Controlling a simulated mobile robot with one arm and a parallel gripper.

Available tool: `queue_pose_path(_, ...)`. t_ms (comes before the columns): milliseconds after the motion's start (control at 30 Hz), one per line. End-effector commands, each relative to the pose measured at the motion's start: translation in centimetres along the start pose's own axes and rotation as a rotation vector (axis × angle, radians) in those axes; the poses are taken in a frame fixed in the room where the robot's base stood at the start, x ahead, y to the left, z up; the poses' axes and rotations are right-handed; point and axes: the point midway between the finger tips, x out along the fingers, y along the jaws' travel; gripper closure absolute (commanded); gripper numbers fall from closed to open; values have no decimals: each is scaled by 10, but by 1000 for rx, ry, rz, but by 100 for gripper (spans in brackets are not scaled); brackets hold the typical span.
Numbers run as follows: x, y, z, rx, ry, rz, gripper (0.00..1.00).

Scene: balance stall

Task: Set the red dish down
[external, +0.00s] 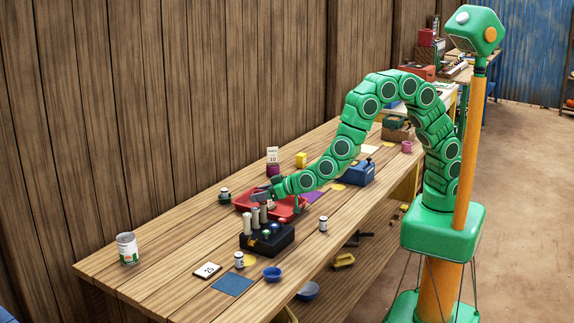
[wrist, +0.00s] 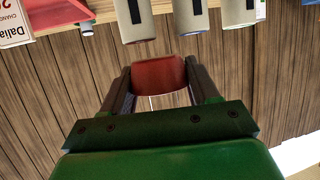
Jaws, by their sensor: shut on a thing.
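The red dish (wrist: 158,75) shows in the wrist view between the two dark fingers of my gripper (wrist: 157,88), which is shut on it. In the external view my gripper (external: 262,194) is above the table, at the left part of a red tray (external: 297,213) and behind a dark block with upright pale cylinders. I cannot make out the dish in the external view. I cannot tell how high the dish is above what lies under it.
The dark block (external: 266,241) stands close in front; its pale cylinders (wrist: 190,15) show in the wrist view. A jar (external: 224,195), a blue box (external: 356,173) and a small blue bowl (external: 272,274) are on the wooden table (external: 170,255). The table is clear near the can (external: 127,248).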

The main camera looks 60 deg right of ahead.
Motion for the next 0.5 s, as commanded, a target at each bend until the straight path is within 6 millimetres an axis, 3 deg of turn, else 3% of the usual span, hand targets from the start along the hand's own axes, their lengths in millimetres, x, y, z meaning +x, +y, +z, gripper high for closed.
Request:
queue_pose_path(33, -6, -15, 3, -5, 1, -11, 70)
queue_pose_path(500, -75, -124, 37, -32, 2, -77, 70)
